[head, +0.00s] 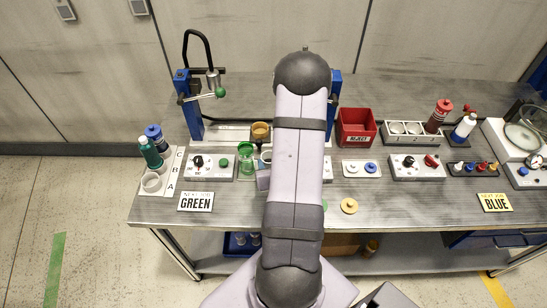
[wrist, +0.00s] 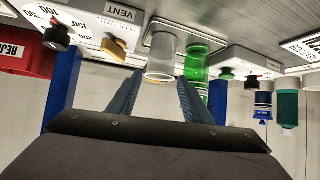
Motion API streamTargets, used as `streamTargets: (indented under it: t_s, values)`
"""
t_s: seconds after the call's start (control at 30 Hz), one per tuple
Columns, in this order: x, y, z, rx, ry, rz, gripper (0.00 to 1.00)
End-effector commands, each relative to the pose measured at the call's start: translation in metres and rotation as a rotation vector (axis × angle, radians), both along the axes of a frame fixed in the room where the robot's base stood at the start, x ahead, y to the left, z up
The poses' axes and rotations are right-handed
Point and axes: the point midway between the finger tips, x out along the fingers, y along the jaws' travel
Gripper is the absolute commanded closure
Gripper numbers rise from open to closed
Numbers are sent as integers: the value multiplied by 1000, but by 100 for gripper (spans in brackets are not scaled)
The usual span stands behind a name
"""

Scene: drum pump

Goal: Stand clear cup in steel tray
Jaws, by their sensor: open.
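The clear cup (wrist: 161,52) shows in the wrist view, just beyond and between the tips of my gripper (wrist: 155,86). My gripper is open, with one blue-grey finger to either side of the cup's near end. I cannot tell whether the fingers overlap the cup, but they are not closed on it.
A green cup (wrist: 198,62) stands close beside the clear cup. Blue posts (head: 189,105) rise at the back. A red reject bin (head: 356,127) and control boxes (head: 417,167) stand to the right. The front bench strip is mostly clear.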

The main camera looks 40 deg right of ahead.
Motion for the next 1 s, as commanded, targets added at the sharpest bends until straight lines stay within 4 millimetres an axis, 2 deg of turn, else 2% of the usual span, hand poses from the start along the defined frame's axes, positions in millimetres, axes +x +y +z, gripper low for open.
streamTargets:
  t_s: [0.03,0.1,0.5,0.83,1.0]
  values:
    - [-3,2,7,2,3,-1,55]
    - [-6,4,10,2,2,-2,55]
    - [-19,12,16,1,1,-1,55]
    - [-20,13,16,0,2,2,55]
    - [-11,20,17,10,39,36,55]
